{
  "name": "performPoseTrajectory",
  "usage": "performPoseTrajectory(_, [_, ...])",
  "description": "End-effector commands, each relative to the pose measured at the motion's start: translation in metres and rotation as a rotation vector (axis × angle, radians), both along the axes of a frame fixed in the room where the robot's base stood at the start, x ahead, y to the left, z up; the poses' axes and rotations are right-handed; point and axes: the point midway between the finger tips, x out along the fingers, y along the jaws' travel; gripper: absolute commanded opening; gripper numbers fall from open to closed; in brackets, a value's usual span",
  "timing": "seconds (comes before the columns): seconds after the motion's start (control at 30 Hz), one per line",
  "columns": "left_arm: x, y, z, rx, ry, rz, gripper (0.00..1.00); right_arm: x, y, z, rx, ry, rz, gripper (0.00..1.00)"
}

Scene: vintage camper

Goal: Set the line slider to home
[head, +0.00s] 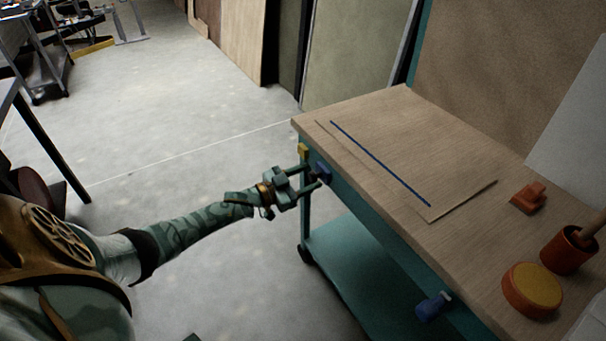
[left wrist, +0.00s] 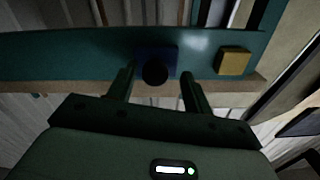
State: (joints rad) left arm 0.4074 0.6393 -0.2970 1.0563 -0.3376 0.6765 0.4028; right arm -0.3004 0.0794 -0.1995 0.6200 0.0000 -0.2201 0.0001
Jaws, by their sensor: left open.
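A blue slider block (head: 323,171) with a dark round knob (left wrist: 155,73) sits on the teal front edge of the workbench (head: 360,203). A yellow block (head: 303,150) is on the same edge near its far corner, a short way from the blue block; it also shows in the left wrist view (left wrist: 234,61). My left gripper (head: 314,178) is open at the blue block. In the left wrist view its fingers (left wrist: 158,77) stand on either side of the knob, with gaps; I cannot tell whether they touch it. My right gripper is out of view.
On the benchtop lie a blue strip (head: 380,163) and an orange block (head: 528,198). An orange tub (head: 532,290) and an orange cup (head: 568,250) stand at the right. Another blue fitting (head: 432,306) is on the front edge, nearer me. Floor left of the bench is open.

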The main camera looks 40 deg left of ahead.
Motion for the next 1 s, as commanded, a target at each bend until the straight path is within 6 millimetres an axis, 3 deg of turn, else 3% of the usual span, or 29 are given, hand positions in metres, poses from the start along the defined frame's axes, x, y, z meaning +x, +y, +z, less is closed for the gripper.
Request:
performPoseTrajectory(0.17, [-0.014,0.005,0.002,-0.002,0.002,0.0,0.5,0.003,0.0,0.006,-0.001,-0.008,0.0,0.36])
performPoseTrajectory(0.5, [-0.097,0.036,0.003,0.001,0.002,0.001,0.5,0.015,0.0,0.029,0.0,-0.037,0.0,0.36])
performPoseTrajectory(0.7, [-0.136,0.05,0.001,0.001,0.001,0.002,0.5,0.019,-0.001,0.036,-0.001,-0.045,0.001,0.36])
performPoseTrajectory(1.0, [-0.154,0.057,0.0,0.001,0.0,0.002,0.5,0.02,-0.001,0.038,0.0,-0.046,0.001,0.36])
